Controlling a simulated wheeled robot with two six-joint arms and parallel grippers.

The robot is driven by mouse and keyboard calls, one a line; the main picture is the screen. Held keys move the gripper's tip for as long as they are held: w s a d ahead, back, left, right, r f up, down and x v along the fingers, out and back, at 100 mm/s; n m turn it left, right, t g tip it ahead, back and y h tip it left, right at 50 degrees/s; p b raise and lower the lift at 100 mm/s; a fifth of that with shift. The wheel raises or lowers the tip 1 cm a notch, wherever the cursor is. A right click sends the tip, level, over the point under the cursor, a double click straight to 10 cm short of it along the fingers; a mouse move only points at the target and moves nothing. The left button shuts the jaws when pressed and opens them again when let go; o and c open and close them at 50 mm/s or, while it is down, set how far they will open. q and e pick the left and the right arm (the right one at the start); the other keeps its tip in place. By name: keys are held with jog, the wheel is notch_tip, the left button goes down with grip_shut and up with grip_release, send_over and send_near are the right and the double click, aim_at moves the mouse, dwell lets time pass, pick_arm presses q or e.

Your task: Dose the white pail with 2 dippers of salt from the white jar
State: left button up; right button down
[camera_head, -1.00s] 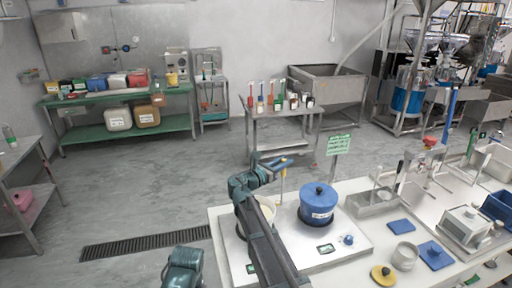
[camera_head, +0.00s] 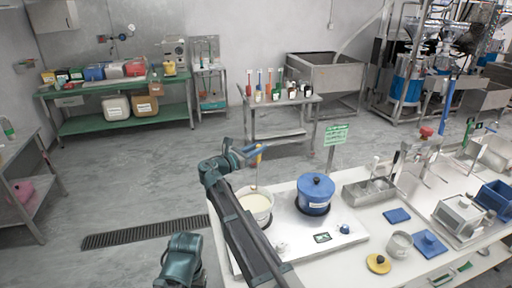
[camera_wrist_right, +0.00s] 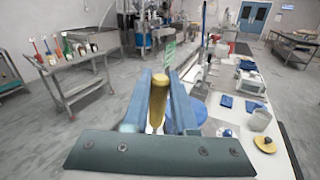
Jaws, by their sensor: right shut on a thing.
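My right gripper (camera_head: 258,151) is shut on the yellow handle of a dipper (camera_wrist_right: 157,100). The dipper's thin shaft hangs down to the white pail (camera_head: 268,204); its cup is not clear, so I cannot tell whether it is in or just above the pail. The pail is open, holds pale contents, and is partly covered by my right arm. An open white jar (camera_head: 400,246), probably the salt jar, stands farther right; it also shows in the right wrist view (camera_wrist_right: 261,120). Its contents are too small to tell. My left gripper is not seen.
A blue lidded pot (camera_head: 315,194) stands right of the pail. A yellow lid (camera_head: 378,263) and blue pads (camera_head: 397,215) lie around the jar. A metal tray (camera_head: 368,191) and a green sign (camera_head: 334,135) stand behind.

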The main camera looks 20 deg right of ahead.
jog(key=s+d+f+m+b, duration=0.4)
jog(key=s+f+m+b, duration=0.2)
jog(key=s+f+b, duration=0.1)
jog(key=s+d+f+m+y+b, duration=0.1)
jog(key=s+d+f+m+b, duration=0.4)
jog(key=s+f+m+b, duration=0.1)
jog(key=shift+s+d+f+m+b, duration=0.35)
jog(key=shift+s+f+m, duration=0.25)
jog(key=shift+s+f, duration=0.45)
dwell(0.5)
jog(key=shift+w, duration=0.1)
dwell(0.6)
